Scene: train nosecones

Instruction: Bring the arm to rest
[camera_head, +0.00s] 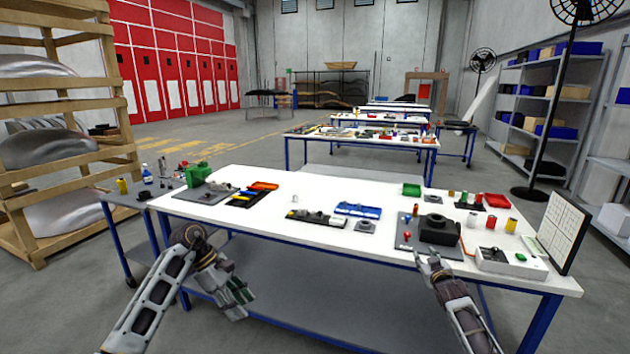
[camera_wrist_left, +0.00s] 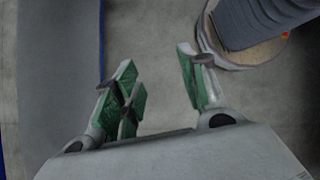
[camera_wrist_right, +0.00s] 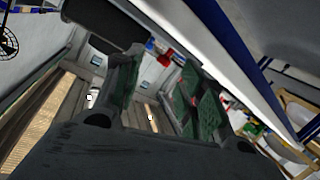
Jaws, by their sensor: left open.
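My left gripper (camera_head: 236,291) hangs low in front of the white table (camera_head: 260,222), beside its front edge and below the tabletop. In the left wrist view its green-padded fingers (camera_wrist_left: 160,88) stand apart with nothing between them, above the grey floor. My right arm reaches up to the table's front edge at the right, and the end of it (camera_head: 432,262) overlaps the edge of a dark grey mat (camera_head: 405,249) in the head view. In the right wrist view the right gripper's green-padded fingers (camera_wrist_right: 162,92) stand apart with no held object visible between them.
A black device (camera_head: 438,231) stands on the mat. Coloured cylinders, trays and a white box (camera_head: 508,262) sit nearby on the table's right side. A dark-framed panel (camera_head: 561,232) stands at the right end. A wooden rack (camera_head: 75,155) stands at the left.

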